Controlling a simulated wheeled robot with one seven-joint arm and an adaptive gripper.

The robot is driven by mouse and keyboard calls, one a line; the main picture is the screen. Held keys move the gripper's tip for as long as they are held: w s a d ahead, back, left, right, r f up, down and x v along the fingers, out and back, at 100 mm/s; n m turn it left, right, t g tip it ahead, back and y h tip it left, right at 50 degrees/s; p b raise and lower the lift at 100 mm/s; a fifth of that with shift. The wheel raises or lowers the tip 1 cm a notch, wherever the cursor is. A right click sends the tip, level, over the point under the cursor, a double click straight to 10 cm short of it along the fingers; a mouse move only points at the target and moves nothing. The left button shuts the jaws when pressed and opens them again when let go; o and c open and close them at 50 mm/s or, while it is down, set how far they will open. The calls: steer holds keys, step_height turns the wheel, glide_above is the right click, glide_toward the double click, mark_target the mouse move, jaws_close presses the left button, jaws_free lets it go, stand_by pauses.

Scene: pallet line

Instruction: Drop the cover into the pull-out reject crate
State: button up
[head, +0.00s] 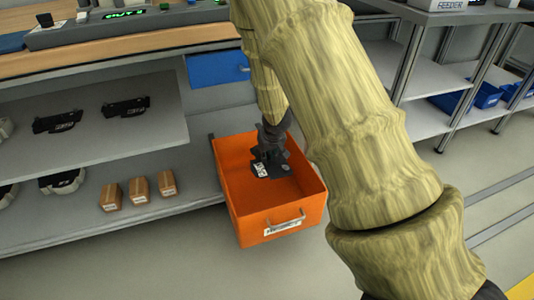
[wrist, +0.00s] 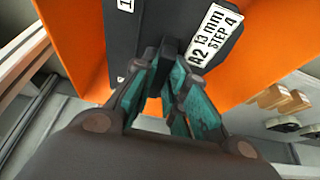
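The orange reject crate (head: 295,205) is pulled out from the lower shelf, with a metal handle and a reject label on its front. The dark cover (head: 282,168) is inside the crate's walls in the head view. In the wrist view the cover (wrist: 225,48) shows a white label reading "A2 13 mm STEP 4", with orange crate wall (wrist: 75,40) around it. My gripper (head: 268,152) points down into the crate. Its fingers (wrist: 168,65) close together on a dark raised part of the cover. Whether the cover touches the crate floor is hard to tell.
Several small brown boxes (head: 139,190) stand on the lower shelf left of the crate. Dark parts (head: 126,107) lie on the shelf above. A blue drawer (head: 217,68) sits behind the crate. Floor (head: 215,265) in front is clear.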

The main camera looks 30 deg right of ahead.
steer(key=o, duration=0.5)
steer(key=shift+c, duration=0.2)
steer(key=shift+r, duration=0.1)
steer(key=v, duration=1.1)
steer(key=shift+s+r, duration=0.25)
steer(key=shift+r, duration=0.1)
steer(key=shift+a, duration=0.1)
